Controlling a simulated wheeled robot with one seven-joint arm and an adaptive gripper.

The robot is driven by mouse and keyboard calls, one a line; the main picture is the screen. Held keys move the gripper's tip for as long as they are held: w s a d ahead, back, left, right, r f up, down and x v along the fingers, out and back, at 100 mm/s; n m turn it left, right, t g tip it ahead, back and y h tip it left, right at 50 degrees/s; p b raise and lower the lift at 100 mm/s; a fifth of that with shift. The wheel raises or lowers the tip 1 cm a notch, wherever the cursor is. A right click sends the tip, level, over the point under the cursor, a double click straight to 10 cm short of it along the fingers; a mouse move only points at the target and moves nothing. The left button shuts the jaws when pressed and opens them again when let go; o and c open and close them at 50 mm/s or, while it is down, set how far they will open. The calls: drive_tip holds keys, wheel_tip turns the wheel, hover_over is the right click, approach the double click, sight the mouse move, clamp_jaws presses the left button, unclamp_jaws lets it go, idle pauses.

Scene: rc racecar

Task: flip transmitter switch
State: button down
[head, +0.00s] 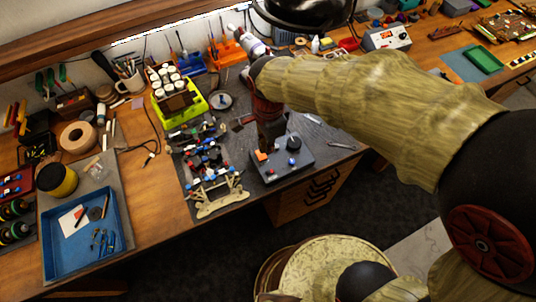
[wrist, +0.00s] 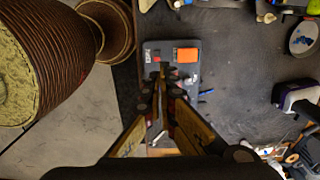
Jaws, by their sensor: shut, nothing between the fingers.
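The transmitter is a flat dark grey box (head: 300,163) near the front edge of the bench in the head view. My gripper hides part of the box, and the switch's position is unclear.
The racecar chassis (head: 208,165) lies left of the transmitter on the dark mat. A yellow-green tray with white jars (head: 183,112) stands behind it. A blue tray (head: 63,270) is at the front left. A round stool (head: 325,262) stands before the bench.

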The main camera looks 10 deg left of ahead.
sight(267, 170)
wheel_tip(267, 170, down, 13)
drive_tip(key=shift+b, duration=0.95)
drive_tip(key=shift+a, duration=0.1)
